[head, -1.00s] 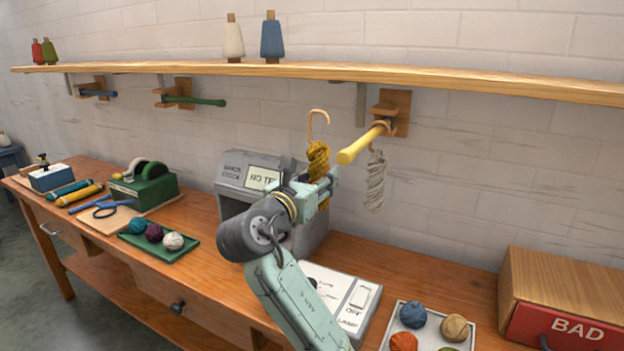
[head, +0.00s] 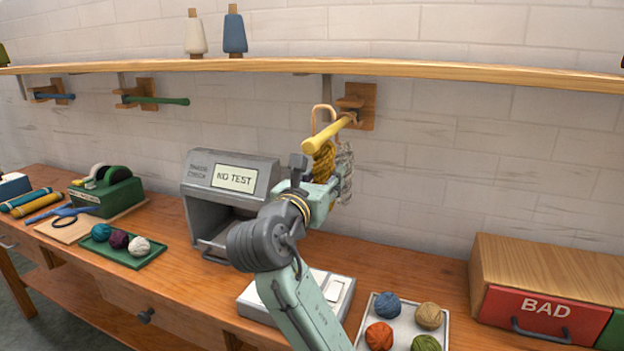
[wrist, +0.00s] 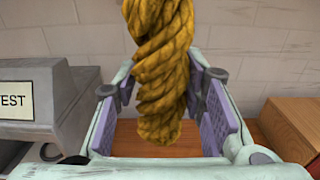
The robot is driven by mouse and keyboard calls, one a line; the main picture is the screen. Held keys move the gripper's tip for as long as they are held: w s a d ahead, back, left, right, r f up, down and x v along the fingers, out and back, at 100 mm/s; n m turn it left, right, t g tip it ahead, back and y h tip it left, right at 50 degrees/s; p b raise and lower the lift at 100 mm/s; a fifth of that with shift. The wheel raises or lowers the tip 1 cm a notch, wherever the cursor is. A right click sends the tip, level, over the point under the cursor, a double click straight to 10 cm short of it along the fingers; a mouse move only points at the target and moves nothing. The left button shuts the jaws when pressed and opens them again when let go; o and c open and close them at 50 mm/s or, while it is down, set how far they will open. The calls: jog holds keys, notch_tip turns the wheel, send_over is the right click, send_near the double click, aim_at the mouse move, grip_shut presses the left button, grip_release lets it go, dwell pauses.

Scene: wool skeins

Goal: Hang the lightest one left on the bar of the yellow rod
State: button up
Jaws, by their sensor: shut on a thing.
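The mustard-yellow twisted skein (head: 325,160) has a tan hook (head: 316,112) at its top. My gripper (head: 322,190) is shut on the skein's lower part; the skein also fills the middle of the wrist view (wrist: 160,70), upright between the jaws. The yellow rod (head: 330,134) sticks out from a wooden wall bracket under the shelf. The hook's top stands above the rod and overlaps it in the head view; I cannot tell if it rests on the bar. A pale grey skein (head: 346,165) hangs on the rod nearer the wall, partly hidden by the mustard skein and gripper.
A long shelf (head: 430,76) runs above the rod. A blue rod (head: 55,96) and a green rod (head: 160,100) are bare at left. A grey machine reading NO TEST (head: 235,178) stands below left. A tray of wool balls (head: 372,305) and a BAD drawer (head: 545,312) are at right.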

jog(key=shift+s+d, duration=0.2)
jog(key=shift+d, duration=0.55)
jog(key=shift+f+b, duration=0.95)
jog(key=shift+f, duration=0.25)
jog(key=o, duration=1.2)
